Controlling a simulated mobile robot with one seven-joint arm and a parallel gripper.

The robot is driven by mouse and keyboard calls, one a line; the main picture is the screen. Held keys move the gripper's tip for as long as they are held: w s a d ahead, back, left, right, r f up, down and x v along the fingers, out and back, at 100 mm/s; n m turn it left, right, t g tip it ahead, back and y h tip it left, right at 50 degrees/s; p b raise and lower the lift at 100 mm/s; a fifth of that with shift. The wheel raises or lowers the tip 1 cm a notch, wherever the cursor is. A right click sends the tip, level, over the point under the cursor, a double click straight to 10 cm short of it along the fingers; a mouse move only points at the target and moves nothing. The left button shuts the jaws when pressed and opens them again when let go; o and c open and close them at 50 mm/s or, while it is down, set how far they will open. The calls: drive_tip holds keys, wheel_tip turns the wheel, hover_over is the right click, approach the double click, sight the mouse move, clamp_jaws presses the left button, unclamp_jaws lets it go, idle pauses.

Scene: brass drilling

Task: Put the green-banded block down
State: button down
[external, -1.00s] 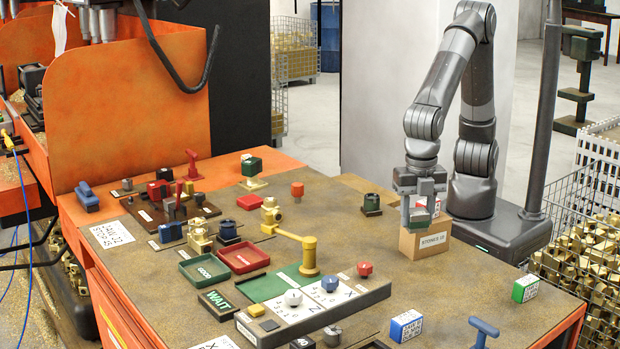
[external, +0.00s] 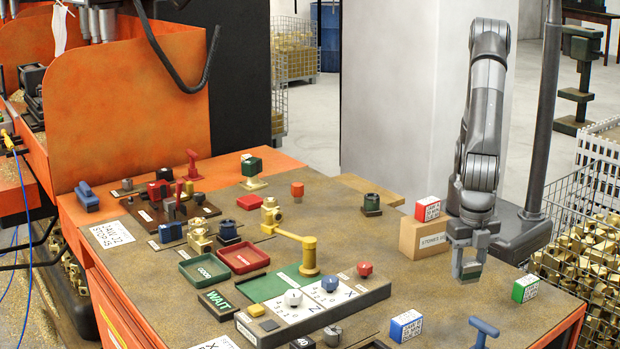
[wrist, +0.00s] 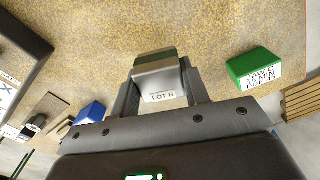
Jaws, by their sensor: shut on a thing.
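My gripper (external: 468,265) is shut on a small grey block with a dark green band, the green-banded block (external: 471,270). In the wrist view the block (wrist: 158,80) sits between the two fingers, showing a grey metallic top and a white "LOT B" label. The fingers point down over the bare right part of the table, right of the cardboard box. The block is low over the tabletop; I cannot tell whether it touches. The fingers partly hide it in the external view.
A cardboard box (external: 420,243) with a red-and-white block (external: 427,209) on top stands to the left. A green-and-white block (external: 525,289) lies to the right. A blue-and-white block (external: 406,326) and a blue handle (external: 484,330) are nearer. The tabletop between them is clear.

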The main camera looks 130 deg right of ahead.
sight(466, 280)
drive_tip(key=shift+f, duration=1.95)
drive_tip(key=c, duration=0.8)
unclamp_jaws()
drive_tip(key=shift+f, duration=0.15)
wheel_tip(466, 280, up, 11)
drive_tip(key=shift+r, duration=0.65)
drive_tip(key=shift+d+r, duration=0.1)
drive_tip(key=shift+d, duration=0.05)
